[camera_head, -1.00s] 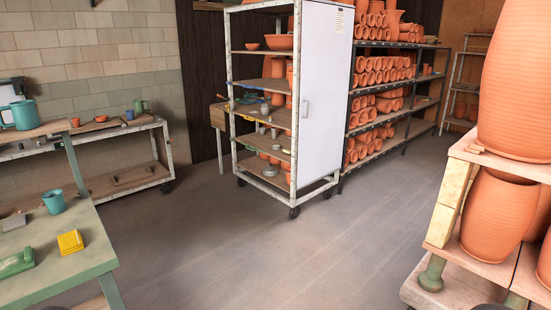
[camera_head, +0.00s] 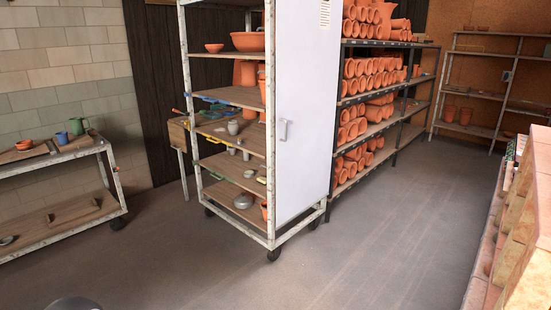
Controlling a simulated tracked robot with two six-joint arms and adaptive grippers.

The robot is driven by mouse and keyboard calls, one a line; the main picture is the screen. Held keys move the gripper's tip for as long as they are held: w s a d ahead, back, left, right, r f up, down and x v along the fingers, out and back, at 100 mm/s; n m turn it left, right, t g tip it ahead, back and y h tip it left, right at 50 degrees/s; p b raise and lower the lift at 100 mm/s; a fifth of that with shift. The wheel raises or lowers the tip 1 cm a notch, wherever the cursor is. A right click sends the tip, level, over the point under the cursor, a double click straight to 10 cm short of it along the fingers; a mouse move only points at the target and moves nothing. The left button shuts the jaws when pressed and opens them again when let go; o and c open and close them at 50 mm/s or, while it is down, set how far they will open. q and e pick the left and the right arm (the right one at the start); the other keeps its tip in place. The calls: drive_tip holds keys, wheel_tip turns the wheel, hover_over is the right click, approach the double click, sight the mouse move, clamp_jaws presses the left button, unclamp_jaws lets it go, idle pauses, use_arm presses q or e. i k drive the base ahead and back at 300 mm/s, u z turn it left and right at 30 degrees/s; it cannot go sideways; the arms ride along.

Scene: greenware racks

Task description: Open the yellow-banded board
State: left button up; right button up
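A tall white-framed rack cart (camera_head: 187,60) stands ahead, left of centre, with wooden boards at several levels. One middle board (camera_head: 258,141) has a yellow piece (camera_head: 209,139) at its left front edge, which I take for the yellow band. Small grey pots (camera_head: 232,127) stand on it. A blue-marked board edge (camera_head: 213,99) is above it and a green-marked edge (camera_head: 214,174) is below. The cart's white side panel (camera_head: 304,110) has a handle and hides the boards' right side. Neither of my grippers is in view.
A low wheeled shelf (camera_head: 60,160) stands at the left. A dark rack (camera_head: 342,110) of terracotta pots is behind the cart at the right. Stacked pale blocks (camera_head: 530,235) line the right edge. The grey floor (camera_head: 370,240) in front of the cart is open.

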sight(253, 133)
drive_tip(key=u, duration=0.1)
drive_tip(key=i, duration=1.8)
drive_tip(key=u, duration=0.65)
drive_tip(key=i, duration=1.5)
drive_tip(key=u, duration=0.55)
drive_tip(key=i, duration=0.8)
drive_tip(key=u, duration=0.25)
